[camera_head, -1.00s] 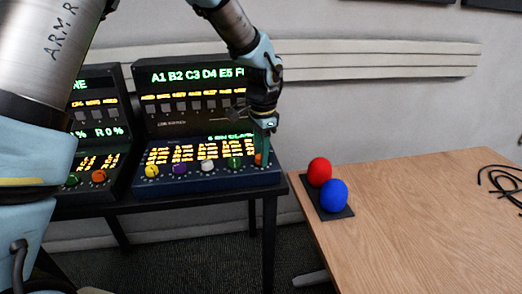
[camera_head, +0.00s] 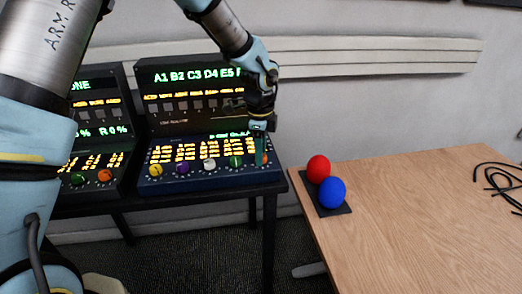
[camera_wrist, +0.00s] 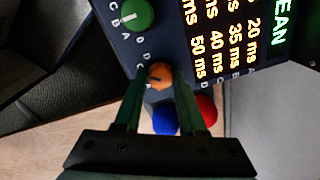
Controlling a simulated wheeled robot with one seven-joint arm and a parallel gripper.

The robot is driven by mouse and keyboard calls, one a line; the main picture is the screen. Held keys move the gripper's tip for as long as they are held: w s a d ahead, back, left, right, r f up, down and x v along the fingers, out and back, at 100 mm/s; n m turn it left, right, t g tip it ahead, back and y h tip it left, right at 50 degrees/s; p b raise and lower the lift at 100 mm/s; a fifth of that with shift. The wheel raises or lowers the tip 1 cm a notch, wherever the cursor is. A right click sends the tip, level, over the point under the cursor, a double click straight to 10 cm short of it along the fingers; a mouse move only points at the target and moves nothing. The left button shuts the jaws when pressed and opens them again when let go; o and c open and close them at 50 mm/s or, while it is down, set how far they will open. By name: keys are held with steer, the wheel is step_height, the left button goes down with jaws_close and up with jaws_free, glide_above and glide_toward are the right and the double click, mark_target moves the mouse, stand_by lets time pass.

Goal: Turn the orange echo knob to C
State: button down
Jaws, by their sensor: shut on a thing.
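The orange knob (camera_wrist: 159,76) sits at the right end of the knob row on the right console (camera_head: 205,180), beside a lit column of ms values. In the head view it shows only as a small patch (camera_head: 265,158) at my fingers. My gripper (camera_wrist: 158,88) is shut on it, with one finger on either side. A dark mark shows on the knob's face, but I cannot tell exactly which letter it points to. Small letters are printed around the knob; some are hidden by my fingers.
A green knob (camera_wrist: 136,15) is the close neighbour in the row. White (camera_head: 209,164), purple (camera_head: 183,169) and yellow (camera_head: 156,170) knobs follow leftward. A second console stands left with another orange knob (camera_head: 105,176). Red (camera_head: 318,168) and blue (camera_head: 332,192) balls sit on the wooden table (camera_head: 420,220).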

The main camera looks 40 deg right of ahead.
steer(key=shift+r, duration=0.1)
stand_by(0.4)
steer(key=shift+c, duration=2.4)
jaws_free()
step_height(320, 180, up, 11)
steer(key=b, duration=0.2)
steer(key=shift+s+a, duration=0.2)
steer(key=shift+f, duration=0.2)
